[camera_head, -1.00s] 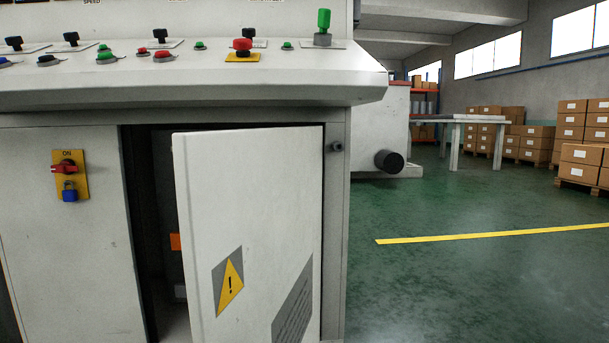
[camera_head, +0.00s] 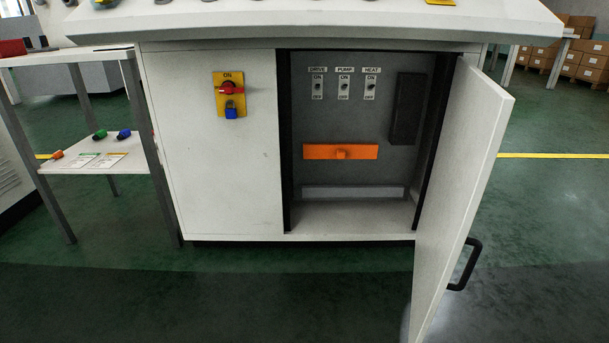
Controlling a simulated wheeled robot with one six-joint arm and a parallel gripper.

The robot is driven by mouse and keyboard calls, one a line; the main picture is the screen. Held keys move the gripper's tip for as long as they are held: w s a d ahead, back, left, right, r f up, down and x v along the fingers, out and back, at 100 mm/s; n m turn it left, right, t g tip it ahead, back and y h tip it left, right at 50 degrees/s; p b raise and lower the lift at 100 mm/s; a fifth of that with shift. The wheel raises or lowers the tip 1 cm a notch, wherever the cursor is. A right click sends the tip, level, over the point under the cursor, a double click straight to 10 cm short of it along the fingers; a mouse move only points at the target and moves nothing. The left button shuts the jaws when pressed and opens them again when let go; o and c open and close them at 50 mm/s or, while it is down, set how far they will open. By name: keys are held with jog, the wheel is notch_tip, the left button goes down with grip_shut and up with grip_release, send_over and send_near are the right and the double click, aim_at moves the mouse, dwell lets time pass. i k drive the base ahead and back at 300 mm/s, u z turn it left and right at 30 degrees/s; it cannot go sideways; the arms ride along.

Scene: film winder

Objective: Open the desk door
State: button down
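The desk door (camera_head: 458,190) is swung wide open to the right and stands out toward me from the right side of the desk opening. Its black handle (camera_head: 468,265) shows on the outer face, low on the right. Inside the desk cabinet (camera_head: 345,216) I see switches labelled DRIVE, PUMP and HEAT (camera_head: 343,85), an orange bar (camera_head: 340,152) and a dark box (camera_head: 407,108). My gripper is not in view, and nothing in view touches the door or its handle.
The closed left panel (camera_head: 215,170) carries a red rotary switch with a blue padlock (camera_head: 231,112). A side table (camera_head: 65,56) with a lower shelf (camera_head: 105,172) stands at left. The floor before the desk (camera_head: 250,295) is clear.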

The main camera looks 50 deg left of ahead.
aim_at(478, 110)
jog(key=u, duration=0.9)
jog(key=i, duration=0.8)
jog(key=u, duration=0.7)
